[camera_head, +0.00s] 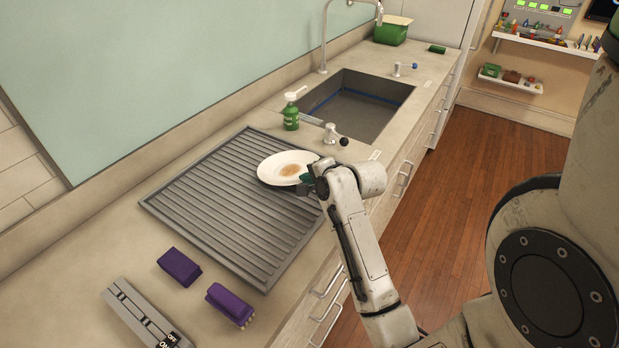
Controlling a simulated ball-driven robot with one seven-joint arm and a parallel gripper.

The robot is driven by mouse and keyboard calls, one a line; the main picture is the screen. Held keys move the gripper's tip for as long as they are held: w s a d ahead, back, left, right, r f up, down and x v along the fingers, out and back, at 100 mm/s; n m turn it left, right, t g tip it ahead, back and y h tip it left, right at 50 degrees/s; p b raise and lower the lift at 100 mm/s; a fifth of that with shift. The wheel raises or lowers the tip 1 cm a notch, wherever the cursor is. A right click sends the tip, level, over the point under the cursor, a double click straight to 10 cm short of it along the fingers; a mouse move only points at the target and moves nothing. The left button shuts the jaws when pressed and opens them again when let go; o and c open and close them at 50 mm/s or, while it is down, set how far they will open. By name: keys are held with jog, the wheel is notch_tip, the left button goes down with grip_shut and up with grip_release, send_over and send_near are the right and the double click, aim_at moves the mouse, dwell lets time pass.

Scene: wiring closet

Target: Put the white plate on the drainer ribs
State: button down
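The white plate (277,167) has a brownish stain in its middle. It is over the upper right part of the grey ribbed drainer (215,215), and I cannot tell whether it touches the ribs. My gripper (306,178) is at the plate's right edge, with a dark green part at the rim. The fingers are mostly hidden by the arm and plate, so their grip on the rim is not clear.
A sink (362,108) lies beyond the drainer, with a green soap bottle (291,116) and a black-knobbed tap handle (331,135) near the plate. Two purple blocks (179,267) and a grey switch strip (143,318) lie on the near counter. The drainer's left part is bare.

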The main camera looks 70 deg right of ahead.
jog(key=shift+f, duration=0.45)
jog(key=c, duration=1.8)
grip_release()
jog(key=o, duration=0.6)
jog(key=shift+c, duration=0.2)
jog(key=shift+o, duration=0.3)
jog(key=o, duration=1.1)
jog(key=shift+s, duration=0.15)
jog(key=shift+s+a+p, duration=0.4)
jog(key=shift+s+p, duration=0.05)
jog(key=shift+s, duration=0.15)
